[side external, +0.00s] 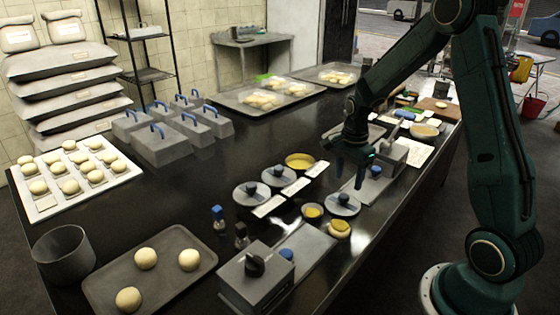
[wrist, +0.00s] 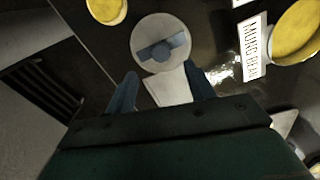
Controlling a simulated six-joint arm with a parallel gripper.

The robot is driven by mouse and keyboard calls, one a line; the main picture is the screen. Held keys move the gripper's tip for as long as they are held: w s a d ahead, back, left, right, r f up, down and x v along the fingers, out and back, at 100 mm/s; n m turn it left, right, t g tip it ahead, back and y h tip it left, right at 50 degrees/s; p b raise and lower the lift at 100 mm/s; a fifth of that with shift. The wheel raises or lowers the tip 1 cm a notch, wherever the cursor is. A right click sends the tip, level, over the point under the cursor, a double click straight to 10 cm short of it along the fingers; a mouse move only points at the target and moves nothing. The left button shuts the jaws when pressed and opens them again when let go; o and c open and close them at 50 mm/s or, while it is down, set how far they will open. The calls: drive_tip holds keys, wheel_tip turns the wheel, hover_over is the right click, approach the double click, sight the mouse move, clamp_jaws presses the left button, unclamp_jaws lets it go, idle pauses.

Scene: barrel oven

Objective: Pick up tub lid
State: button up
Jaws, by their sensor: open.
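Three round grey lids with dark knobs show in the side view: one at the left (side external: 247,199), one behind it (side external: 277,181) and one at the right (side external: 342,210). My gripper (side external: 349,175) is open and empty, above the table by the right lid. In the wrist view, one grey lid (wrist: 160,22) with a blue-grey bar and knob lies just beyond my open fingertips (wrist: 162,78). The fingers do not touch it. It appears to be the right lid. An open tub of yellow filling (side external: 300,160) stands behind; it also shows in the wrist view (wrist: 298,30).
White label cards (side external: 268,206) lie near the lids. A small yellow bowl (side external: 312,211) sits beside the right lid. A grey box with a black knob (side external: 255,275) stands in front, and a tray with dough balls (side external: 165,235) at front left. Grey tins with blue handles (side external: 170,140) stand behind.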

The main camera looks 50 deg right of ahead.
sight(344, 195)
drive_tip(key=shift+f, duration=0.8)
drive_tip(key=shift+w+a+f, duration=0.15)
drive_tip(key=shift+f, duration=2.45)
drive_tip(key=c, duration=1.1)
